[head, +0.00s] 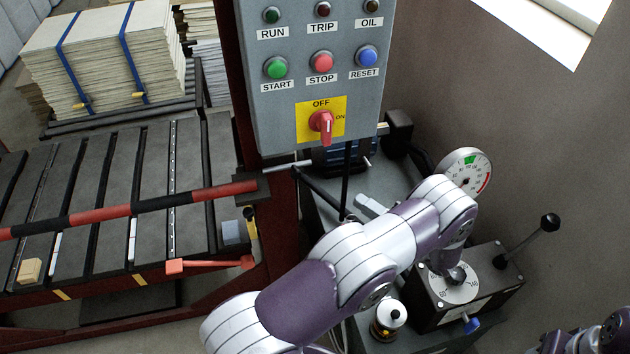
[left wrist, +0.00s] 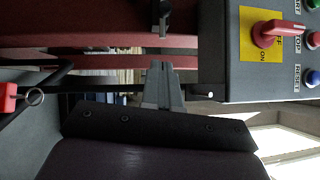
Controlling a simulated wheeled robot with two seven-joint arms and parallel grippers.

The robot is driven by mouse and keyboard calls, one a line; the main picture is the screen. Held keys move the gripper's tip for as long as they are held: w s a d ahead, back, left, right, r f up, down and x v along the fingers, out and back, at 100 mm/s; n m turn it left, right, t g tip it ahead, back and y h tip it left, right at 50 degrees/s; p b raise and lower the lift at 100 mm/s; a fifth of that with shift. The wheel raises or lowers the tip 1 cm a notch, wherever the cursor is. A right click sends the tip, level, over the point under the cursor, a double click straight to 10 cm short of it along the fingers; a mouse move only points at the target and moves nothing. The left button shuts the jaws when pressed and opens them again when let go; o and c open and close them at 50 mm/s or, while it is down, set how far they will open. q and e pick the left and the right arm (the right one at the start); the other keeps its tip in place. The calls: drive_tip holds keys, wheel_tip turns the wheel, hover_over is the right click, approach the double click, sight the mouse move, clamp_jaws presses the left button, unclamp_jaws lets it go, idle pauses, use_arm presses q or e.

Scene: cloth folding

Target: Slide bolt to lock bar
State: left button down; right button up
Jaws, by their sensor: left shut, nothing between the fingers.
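The red-and-black bar (head: 150,206) lies across the roller conveyor, its right end at a dark bracket (head: 252,190) on the dark red post. A thin silver rod, seemingly the bolt (head: 288,166), sticks out rightward beside the bracket; whether it engages the bar is unclear. A metal rod end (left wrist: 162,20), likely the same bolt, shows at the top of the left wrist view. My left gripper (left wrist: 161,68) is shut and empty, pointing toward that rod with a gap between.
A gauge (head: 465,171), a lever box (head: 467,288) and a small canister (head: 389,318) stand at right. Board stacks (head: 105,55) sit behind the conveyor.

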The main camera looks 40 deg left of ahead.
use_arm(q)
drive_tip(key=shift+a+r, duration=0.1)
drive_tip(key=s+a+r+p, duration=0.1)
drive_tip(key=a+p, duration=0.3)
drive_tip(key=a, duration=0.8)
drive_tip(key=shift+s+a+r+p, duration=0.3)
drive_tip(key=shift+s+a+p, duration=0.1)
drive_tip(key=shift+s, duration=0.2)
drive_tip(key=s+a, duration=0.1)
drive_tip(key=s, duration=0.1)
drive_tip(key=s+a+p, duration=0.1)
drive_tip(key=s+a, duration=0.1)
drive_tip(key=shift+s+a, duration=0.15)
